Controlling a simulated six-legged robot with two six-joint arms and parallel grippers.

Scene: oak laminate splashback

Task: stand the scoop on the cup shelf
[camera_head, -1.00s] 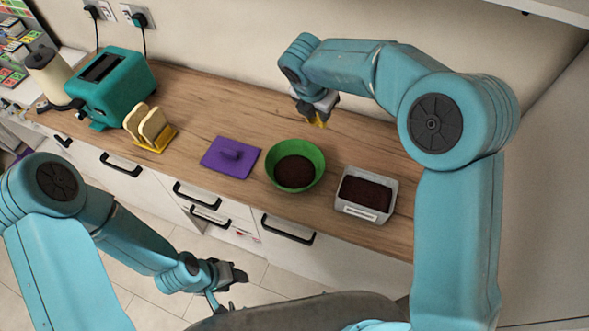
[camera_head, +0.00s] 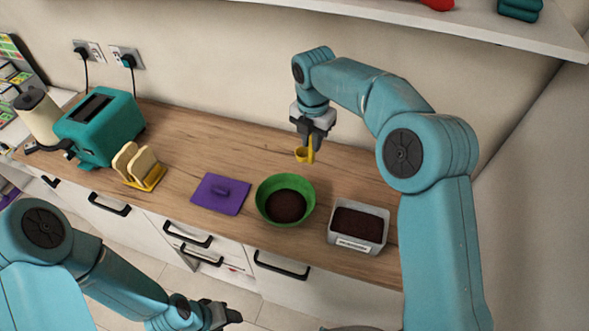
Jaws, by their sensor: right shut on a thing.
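The yellow scoop (camera_head: 303,155) hangs from my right gripper (camera_head: 313,136), which is shut on it above the back of the wooden counter, behind the green bowl. The scoop's small cup is at its lower end. A white shelf (camera_head: 470,30) runs along the wall at the top right, with a red thing (camera_head: 438,4) and a teal thing (camera_head: 520,9) on it, both cut by the frame's top edge. I cannot tell whether this is the cup shelf. My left gripper (camera_head: 222,315) is low in front of the drawers, empty; its jaws are too unclear to read.
On the counter (camera_head: 235,150) stand a green bowl (camera_head: 264,197) and a grey tub (camera_head: 372,245), both with dark contents. A purple lid (camera_head: 208,203), a toast rack (camera_head: 152,182) with toast, a teal toaster (camera_head: 112,135) and a pale jug (camera_head: 38,118) are further left.

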